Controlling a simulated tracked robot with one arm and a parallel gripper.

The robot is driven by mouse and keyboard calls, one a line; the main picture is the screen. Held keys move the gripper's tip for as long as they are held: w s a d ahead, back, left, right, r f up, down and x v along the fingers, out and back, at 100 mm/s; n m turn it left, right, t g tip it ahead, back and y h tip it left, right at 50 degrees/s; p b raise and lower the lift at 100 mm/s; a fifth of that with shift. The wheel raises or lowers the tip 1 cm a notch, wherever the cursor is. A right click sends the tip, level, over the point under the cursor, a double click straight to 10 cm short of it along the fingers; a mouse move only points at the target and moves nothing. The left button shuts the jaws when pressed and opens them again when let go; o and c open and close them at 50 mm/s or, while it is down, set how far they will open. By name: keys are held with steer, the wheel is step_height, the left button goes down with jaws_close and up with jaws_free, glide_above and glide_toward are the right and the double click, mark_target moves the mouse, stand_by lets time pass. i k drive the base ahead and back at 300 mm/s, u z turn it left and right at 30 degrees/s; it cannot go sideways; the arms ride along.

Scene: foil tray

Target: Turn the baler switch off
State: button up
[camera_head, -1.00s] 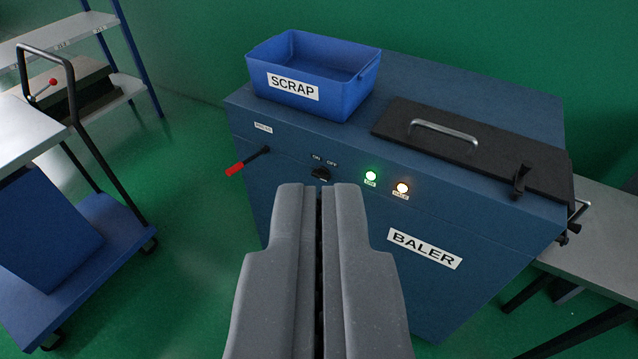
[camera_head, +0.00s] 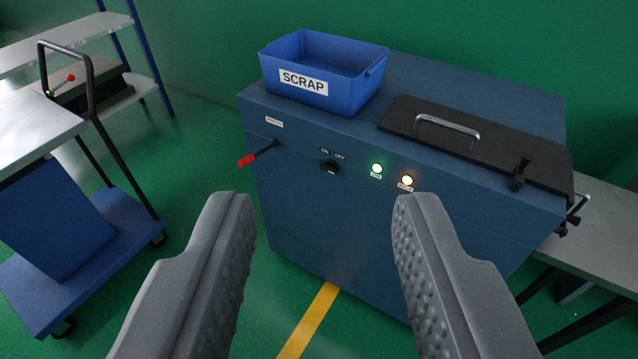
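The baler (camera_head: 310,215) is a blue machine in the middle of the view. Its switch (camera_head: 329,167) is a small black knob on the front face, under the labels ON and OFF; its exact pointing is too small to tell. To the right of it a green lamp (camera_head: 377,169) and a pale amber lamp (camera_head: 407,180) are lit. My gripper (camera_head: 322,200) is open and empty, its two grey fingers wide apart. The fingertips show below and to either side of the switch, and nothing hides the switch. The gripper appears apart from the baler.
A red-tipped lever (camera_head: 246,160) sticks out left of the switch. A blue SCRAP bin (camera_head: 345,92) and a black lid (camera_head: 400,113) with a handle are on top. A blue cart (camera_head: 105,245) stands left, a grey table (camera_head: 612,235) right.

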mark_target(330, 166)
steer(key=k, duration=1.15)
steer(key=z, duration=0.35)
steer(key=i, duration=2)
steer(key=u, duration=0.85)
steer(key=i, duration=0.25)
steer(key=u, duration=0.2)
